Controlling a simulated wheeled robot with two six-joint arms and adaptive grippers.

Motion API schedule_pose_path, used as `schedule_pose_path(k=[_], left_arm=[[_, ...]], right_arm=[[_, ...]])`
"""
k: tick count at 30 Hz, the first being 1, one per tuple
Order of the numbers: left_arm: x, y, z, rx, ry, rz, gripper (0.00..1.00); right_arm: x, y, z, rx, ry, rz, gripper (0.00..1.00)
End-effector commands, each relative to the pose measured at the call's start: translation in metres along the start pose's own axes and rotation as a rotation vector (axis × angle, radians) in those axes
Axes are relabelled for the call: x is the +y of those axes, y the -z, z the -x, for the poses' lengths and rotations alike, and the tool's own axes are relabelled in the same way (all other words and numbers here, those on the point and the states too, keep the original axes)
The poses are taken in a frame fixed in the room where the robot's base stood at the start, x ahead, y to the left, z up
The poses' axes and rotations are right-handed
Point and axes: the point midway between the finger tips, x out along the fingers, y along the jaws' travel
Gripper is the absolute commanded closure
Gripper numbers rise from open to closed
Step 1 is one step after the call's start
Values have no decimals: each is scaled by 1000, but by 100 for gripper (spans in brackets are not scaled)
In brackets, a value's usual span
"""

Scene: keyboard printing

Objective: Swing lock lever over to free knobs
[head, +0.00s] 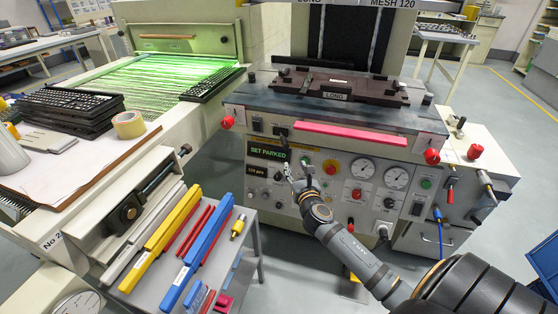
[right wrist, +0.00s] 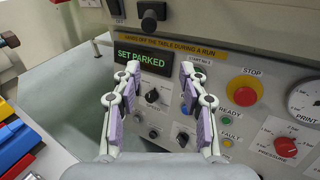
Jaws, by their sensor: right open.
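The cream printing machine fills the middle of the head view, with a control panel (head: 335,185) on its front. My right gripper (head: 294,165) is in front of the panel's left part, near the "SET PARKED" display (head: 268,151). In the right wrist view its two fingers (right wrist: 160,70) are apart with nothing between them. A black lever-like handle (right wrist: 148,18) sits on the machine front above the display, apart from the fingers; it also shows in the head view (head: 282,131). I cannot tell if it is the lock lever. Red knobs (head: 227,122) (head: 432,156) stand at the machine's sides. My left gripper is out of view.
A brown fixture (head: 345,87) and a pink bar (head: 350,138) lie on and along the machine's table. A red STOP button (right wrist: 243,89) and gauges (head: 362,168) are right of the gripper. A grey cart (head: 235,262) with coloured bars stands at lower left.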

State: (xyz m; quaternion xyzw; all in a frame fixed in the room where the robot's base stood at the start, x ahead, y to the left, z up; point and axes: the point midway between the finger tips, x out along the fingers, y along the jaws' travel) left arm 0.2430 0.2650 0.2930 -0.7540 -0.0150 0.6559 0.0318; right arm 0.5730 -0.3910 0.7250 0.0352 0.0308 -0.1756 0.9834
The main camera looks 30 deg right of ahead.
Motion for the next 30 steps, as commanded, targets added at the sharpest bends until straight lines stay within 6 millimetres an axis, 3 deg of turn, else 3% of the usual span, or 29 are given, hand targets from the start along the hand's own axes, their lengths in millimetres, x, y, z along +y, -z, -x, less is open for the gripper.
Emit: schedule_pose_path(k=[3,8,11,21,30], left_arm=[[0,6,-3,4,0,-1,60],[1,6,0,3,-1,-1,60],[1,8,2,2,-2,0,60],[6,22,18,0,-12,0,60],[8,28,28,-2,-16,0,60]], right_arm=[[8,-25,3,-72,-10,112,57],[9,-31,0,-78,-10,125,57],[9,-32,-12,-78,-8,121,57],[10,-35,-82,-76,-9,118,57],[10,-36,-101,-73,-10,120,57]])
